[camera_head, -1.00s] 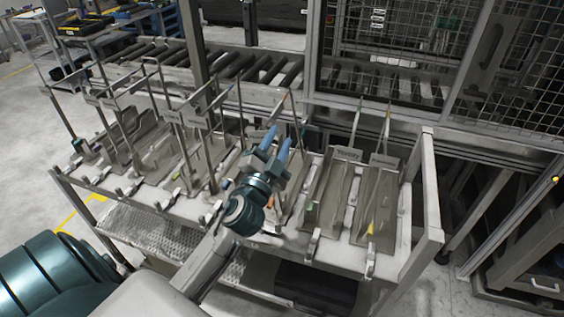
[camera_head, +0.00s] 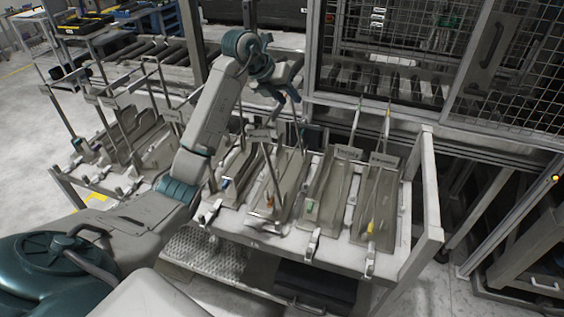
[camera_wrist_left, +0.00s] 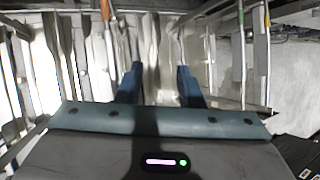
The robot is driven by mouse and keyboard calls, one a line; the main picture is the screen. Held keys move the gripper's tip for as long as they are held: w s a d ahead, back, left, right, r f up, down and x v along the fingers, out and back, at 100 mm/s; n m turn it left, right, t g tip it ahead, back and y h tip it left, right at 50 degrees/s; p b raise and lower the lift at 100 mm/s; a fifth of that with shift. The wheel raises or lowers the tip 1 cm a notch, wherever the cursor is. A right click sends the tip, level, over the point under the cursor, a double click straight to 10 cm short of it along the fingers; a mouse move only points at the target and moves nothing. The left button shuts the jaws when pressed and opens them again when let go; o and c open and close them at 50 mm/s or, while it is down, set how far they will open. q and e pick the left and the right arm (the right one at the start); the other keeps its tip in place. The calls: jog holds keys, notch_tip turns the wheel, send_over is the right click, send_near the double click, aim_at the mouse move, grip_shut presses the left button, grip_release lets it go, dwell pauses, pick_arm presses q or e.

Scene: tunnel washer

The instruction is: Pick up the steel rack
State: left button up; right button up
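Several steel racks stand side by side on a bench, each a narrow tray with thin upright rods and a label plate. One steel rack (camera_head: 271,195) in the middle has an orange tag at its front. My left gripper (camera_head: 286,98) is above the back of the racks, near the tops of upright rods. In the left wrist view my left gripper (camera_wrist_left: 160,75) has its two blue fingers apart, with pale metal behind the gap; I see nothing clamped. Which rack the task means I cannot tell. My right gripper is not in view.
The bench (camera_head: 332,250) has a raised end frame (camera_head: 430,190) at the right. A roller conveyor (camera_head: 150,50) and a mesh cage (camera_head: 400,45) stand behind it. Upright rods crowd the space above the bench. Open floor (camera_head: 30,130) lies to the left.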

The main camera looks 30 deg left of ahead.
aim_at(279, 113)
pick_arm(q)
jog(key=s+a+r+n+g+y, duration=0.1)
jog(key=a+y, duration=0.1)
jog(key=a, duration=0.2)
jog(key=shift+g, duration=0.4)
jog(key=x, duration=0.3)
jog(key=a+p+x, duration=0.1)
jog(key=x, duration=0.1)
jog(key=shift+s+f, duration=0.2)
jog(key=p+x, duration=0.3)
jog(key=x, duration=0.1)
jog(key=shift+s+d, duration=0.1)
jog(key=shift+s, duration=0.05)
jog(key=shift+f, duration=0.45)
grip_shut()
jog(key=shift+r, duration=0.1)
